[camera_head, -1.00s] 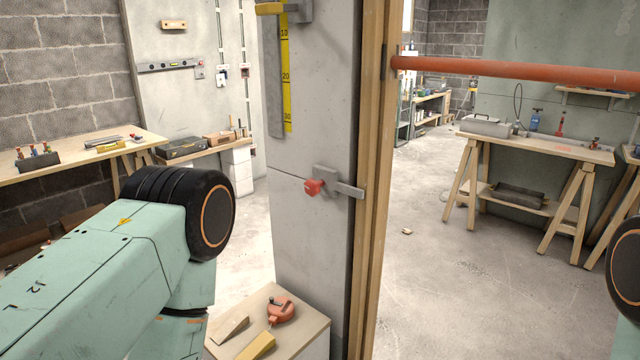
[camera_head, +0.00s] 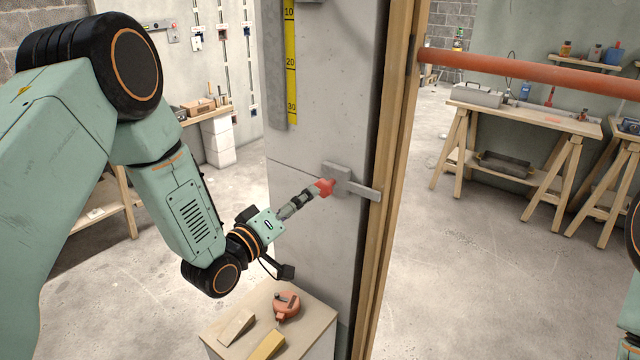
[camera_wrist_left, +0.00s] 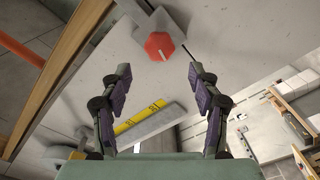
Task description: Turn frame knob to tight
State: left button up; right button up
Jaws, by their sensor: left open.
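The red frame knob (camera_head: 326,187) sits on a grey metal clamp (camera_head: 340,177) fixed to the concrete pillar beside the wooden frame. My left gripper (camera_head: 312,192) reaches up to the knob from the left, its tips close to it in the head view. In the left wrist view the jaws (camera_wrist_left: 158,95) are open and empty. The red knob (camera_wrist_left: 159,46) lies ahead of them, roughly centred between the fingers, with a pale line across its face. Whether a finger touches it I cannot tell. My right gripper does not show.
A yellow scale (camera_head: 290,62) runs down the pillar above. A wooden door frame (camera_head: 390,200) and an orange pipe (camera_head: 520,70) stand to the right.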

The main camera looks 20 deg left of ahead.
aim_at(321, 190)
pick_arm(q)
jog(key=x, duration=0.4)
jog(key=d+x, duration=0.1)
jog(key=x, duration=0.1)
jog(key=shift+f, duration=0.3)
jog(key=shift+w+r, duration=0.1)
jog(key=shift+w, duration=0.35)
jog(key=shift+w+d, duration=0.3)
jog(key=shift+w, duration=0.05)
jog(key=shift+s+a, duration=0.2)
jog(key=shift+a, duration=0.1)
jog(key=c, duration=0.6)
jog(key=shift+d, duration=0.15)
jog(key=c, duration=0.6)
